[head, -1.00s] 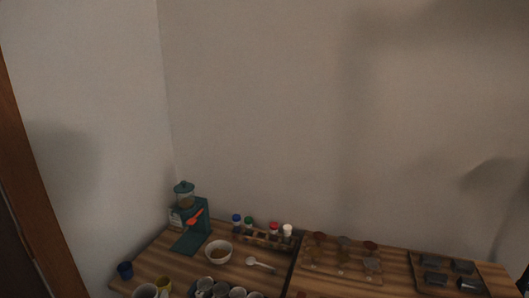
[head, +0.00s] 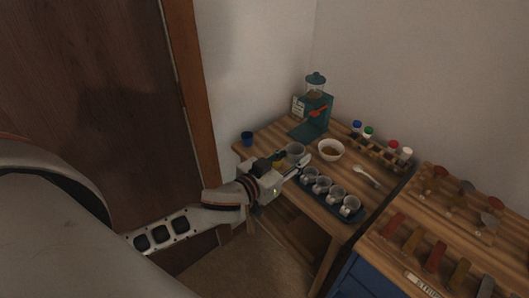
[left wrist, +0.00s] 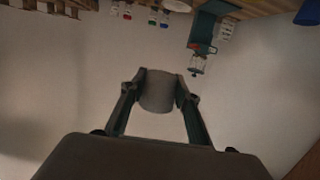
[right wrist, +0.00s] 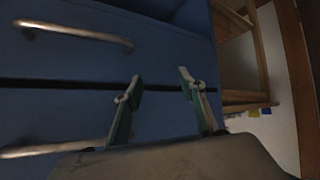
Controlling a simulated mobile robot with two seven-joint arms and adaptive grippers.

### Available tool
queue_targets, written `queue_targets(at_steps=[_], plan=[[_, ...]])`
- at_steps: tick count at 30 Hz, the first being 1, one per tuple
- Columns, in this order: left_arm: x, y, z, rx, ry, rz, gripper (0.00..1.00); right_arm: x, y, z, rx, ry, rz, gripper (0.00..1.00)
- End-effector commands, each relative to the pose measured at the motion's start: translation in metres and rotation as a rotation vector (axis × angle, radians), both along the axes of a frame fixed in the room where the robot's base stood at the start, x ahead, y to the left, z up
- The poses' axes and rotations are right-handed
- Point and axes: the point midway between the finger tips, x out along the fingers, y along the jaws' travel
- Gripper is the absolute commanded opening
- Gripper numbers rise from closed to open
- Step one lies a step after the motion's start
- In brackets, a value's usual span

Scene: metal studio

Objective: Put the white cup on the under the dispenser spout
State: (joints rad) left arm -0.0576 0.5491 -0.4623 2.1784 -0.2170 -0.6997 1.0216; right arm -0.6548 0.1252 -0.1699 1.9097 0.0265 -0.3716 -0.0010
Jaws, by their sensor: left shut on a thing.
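The white cup (head: 296,152), looking grey in this light, is held upright in my left gripper (head: 289,164) above the front of the wooden table. In the left wrist view the cup (left wrist: 157,92) sits between both fingers, which press on its sides. My right gripper (right wrist: 159,84) is open and empty before blue drawers.
A tray (head: 331,205) with several cups lies just right of my left gripper. A bowl (head: 331,150), a spoon (head: 367,175) and a rack of capped bottles (head: 380,152) are farther right. A dark blue cup (head: 247,138) stands at the table's left edge.

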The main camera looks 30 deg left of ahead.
Motion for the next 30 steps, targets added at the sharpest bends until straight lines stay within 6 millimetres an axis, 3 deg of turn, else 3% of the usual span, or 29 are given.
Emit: queue_targets(at_steps=[3, 11, 21, 30], plan=[[0.029, 0.004, -0.007, 0.013, -0.004, -0.065, 0.2, 0.0, 0.001, 0.0, 0.003, 0.0, -0.002, 0.4], [0.081, 0.028, -0.022, 0.01, -0.002, -0.184, 0.2, 0.001, 0.004, 0.001, 0.01, 0.0, -0.006, 0.4], [0.143, 0.106, -0.029, 0.0, 0.004, -0.277, 0.2, 0.001, 0.005, 0.001, 0.011, -0.001, -0.005, 0.4], [0.173, 0.185, -0.015, -0.002, 0.002, -0.29, 0.19, 0.0, 0.002, 0.0, 0.002, 0.0, 0.001, 0.4]])
